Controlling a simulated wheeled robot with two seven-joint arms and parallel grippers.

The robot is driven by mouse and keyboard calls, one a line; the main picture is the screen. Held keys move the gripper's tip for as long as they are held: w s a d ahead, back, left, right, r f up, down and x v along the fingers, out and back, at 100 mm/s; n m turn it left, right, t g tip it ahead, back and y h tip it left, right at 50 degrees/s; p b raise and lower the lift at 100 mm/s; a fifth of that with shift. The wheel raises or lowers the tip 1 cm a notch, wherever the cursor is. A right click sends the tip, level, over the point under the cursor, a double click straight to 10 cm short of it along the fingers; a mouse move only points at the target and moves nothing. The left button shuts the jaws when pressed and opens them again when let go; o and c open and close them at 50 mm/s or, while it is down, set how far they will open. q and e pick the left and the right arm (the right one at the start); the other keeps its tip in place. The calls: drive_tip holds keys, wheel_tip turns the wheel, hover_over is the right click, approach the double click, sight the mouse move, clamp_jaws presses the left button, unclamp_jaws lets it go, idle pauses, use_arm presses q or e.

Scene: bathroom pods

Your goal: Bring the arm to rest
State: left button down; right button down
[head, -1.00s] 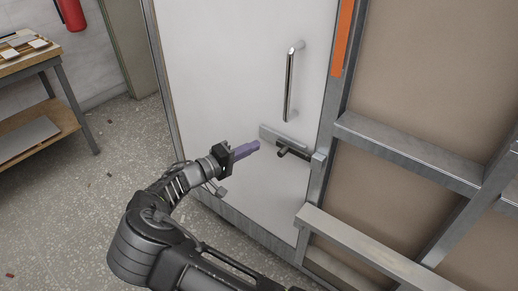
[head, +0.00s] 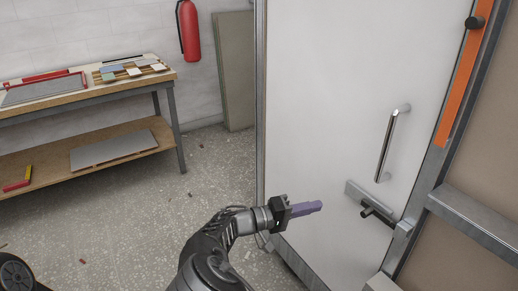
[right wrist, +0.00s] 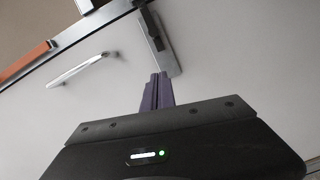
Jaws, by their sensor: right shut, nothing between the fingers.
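My right gripper (head: 308,208) is in front of the white door (head: 340,90), left of the latch, with its purple fingers together and nothing between them. In the right wrist view the same shut fingers (right wrist: 157,90) point toward the door and the latch plate (right wrist: 158,45). The latch (head: 372,205) with its dark knob sits at the door's right edge, apart from the fingertips. A chrome pull handle (head: 388,145) is above it. My left gripper is not in view.
A workbench (head: 90,95) with tiles and a red tool stands at the left. A red fire extinguisher (head: 189,30) hangs on the back wall, and a greenish panel (head: 235,70) leans there. The speckled floor (head: 150,220) between bench and door is mostly clear.

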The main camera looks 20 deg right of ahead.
drive_tip(key=s+d+f+n+g+y+p, duration=0.1)
drive_tip(key=s+d+f+y, duration=0.2)
drive_tip(key=f, duration=0.5)
drive_tip(key=s+d+f+n+g+y+p, duration=0.1)
drive_tip(key=s+f+g+y, duration=0.1)
drive_tip(key=s+f, duration=0.55)
drive_tip(key=s+a+f+g+y+p, duration=0.1)
drive_tip(key=s+a+f+y, duration=0.2)
drive_tip(key=s+f+y, duration=0.55)
drive_tip(key=s+a+f+y+p, duration=0.1)
drive_tip(key=s+a+f+y, duration=0.1)
drive_tip(key=s+a+f, duration=0.45)
drive_tip(key=s+a+f+y+p, duration=0.1)
drive_tip(key=s+a+y+p, duration=0.15)
drive_tip(key=a, duration=0.65)
drive_tip(key=s+a+r+m+t+y+p, duration=0.1)
drive_tip(key=a+r+m+t+y, duration=0.1)
drive_tip(key=a+r, duration=0.5)
drive_tip(key=a+t+y, duration=0.1)
drive_tip(key=a, duration=0.2)
drive_tip(key=shift+a+t+y, duration=0.25)
drive_tip(key=shift+t+y, duration=0.05)
drive_tip(key=shift+t, duration=0.1)
